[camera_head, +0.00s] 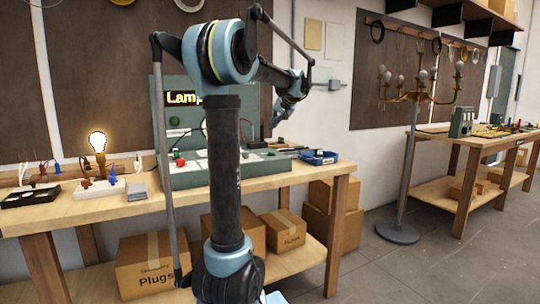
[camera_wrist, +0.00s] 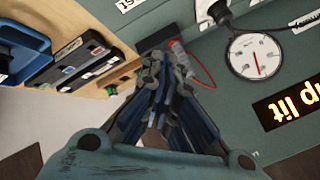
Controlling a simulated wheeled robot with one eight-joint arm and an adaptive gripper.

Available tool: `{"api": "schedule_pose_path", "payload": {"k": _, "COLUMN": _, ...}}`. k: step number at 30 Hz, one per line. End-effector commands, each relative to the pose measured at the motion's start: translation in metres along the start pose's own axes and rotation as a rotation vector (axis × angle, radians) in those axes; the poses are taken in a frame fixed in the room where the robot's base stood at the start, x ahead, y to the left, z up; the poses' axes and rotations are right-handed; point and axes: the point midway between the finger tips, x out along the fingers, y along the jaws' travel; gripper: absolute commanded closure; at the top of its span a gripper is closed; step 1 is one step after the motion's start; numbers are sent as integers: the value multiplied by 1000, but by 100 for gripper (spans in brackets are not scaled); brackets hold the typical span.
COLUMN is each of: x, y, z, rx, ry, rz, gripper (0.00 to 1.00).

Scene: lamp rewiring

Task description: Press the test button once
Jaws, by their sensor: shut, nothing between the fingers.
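A green test bench unit (camera_head: 190,180) with an upright back panel stands on the wooden workbench. Its lit display (camera_head: 183,98) begins "Lamp"; in the wrist view, the display (camera_wrist: 290,108) reads "...p lit" upside down. A red knob-like part (camera_head: 179,158) and a round green part (camera_head: 174,120) show on the unit; I cannot tell which, if either, is the test button. My gripper (camera_wrist: 165,62) is shut and empty in the wrist view, in front of the unit near a red-and-grey probe-like part. The fingers hide what lies directly behind them. My arm covers the unit's middle in the head view.
A glowing bulb (camera_head: 97,142) stands on the bench at left, beside a black socket strip (camera_head: 30,195). A blue tray (camera_head: 319,157) sits at the bench's right end. A dial gauge (camera_wrist: 255,56) is right of my gripper. A brass candelabra stand (camera_head: 408,150) stands on the floor.

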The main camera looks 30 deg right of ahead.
Motion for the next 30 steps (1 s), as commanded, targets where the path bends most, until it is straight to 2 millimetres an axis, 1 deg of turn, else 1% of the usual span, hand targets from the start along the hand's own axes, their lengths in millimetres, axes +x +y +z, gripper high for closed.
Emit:
{"api": "schedule_pose_path", "payload": {"k": 8, "x": 0, "y": 0, "z": 0, "rx": 0, "ry": -1, "rz": 0, "gripper": 100}}
{"api": "schedule_pose_path", "payload": {"k": 13, "x": 5, "y": 3, "z": 4, "rx": 0, "ry": -1, "rz": 0, "gripper": 100}}
{"api": "schedule_pose_path", "payload": {"k": 30, "x": 50, "y": 35, "z": 36, "rx": 0, "ry": -1, "rz": 0, "gripper": 100}}
